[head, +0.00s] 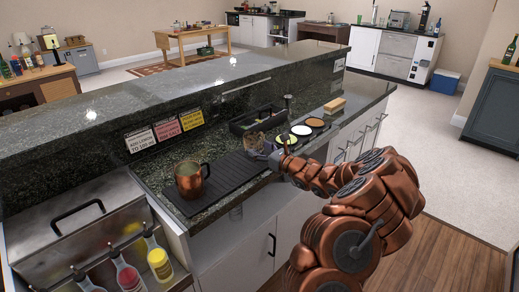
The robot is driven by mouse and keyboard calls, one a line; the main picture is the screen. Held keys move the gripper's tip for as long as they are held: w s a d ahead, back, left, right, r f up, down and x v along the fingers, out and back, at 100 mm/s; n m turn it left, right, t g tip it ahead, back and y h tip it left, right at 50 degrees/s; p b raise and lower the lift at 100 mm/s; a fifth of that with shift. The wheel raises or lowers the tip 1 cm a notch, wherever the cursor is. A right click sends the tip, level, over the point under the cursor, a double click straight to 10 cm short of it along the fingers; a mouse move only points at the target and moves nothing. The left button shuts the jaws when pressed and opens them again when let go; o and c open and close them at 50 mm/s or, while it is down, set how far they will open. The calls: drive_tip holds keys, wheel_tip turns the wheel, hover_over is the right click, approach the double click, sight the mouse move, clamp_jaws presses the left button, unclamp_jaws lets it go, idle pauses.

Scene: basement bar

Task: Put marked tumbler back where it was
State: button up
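A small clear tumbler (256,141) with brownish marks or contents appears upright at the far right end of the black bar mat (221,184). It is small in the head view, and I cannot make out its marking. My gripper (271,154) is right beside it, on its right side, low over the counter. The fingers are tiny and partly hidden by my copper-coloured arm. I cannot tell whether they touch the tumbler or are closed on it.
A copper mug (189,181) stands on the mat's left part. A black caddy (242,124) is behind the tumbler. Green, white and orange round dishes (301,130) and a wooden block (335,105) lie to the right. A raised granite ledge (120,103) runs behind.

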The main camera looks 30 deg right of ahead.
drive_tip(key=o, duration=0.3)
drive_tip(key=shift+r, duration=0.25)
drive_tip(key=b+v, duration=0.1)
drive_tip(key=v, duration=1.1)
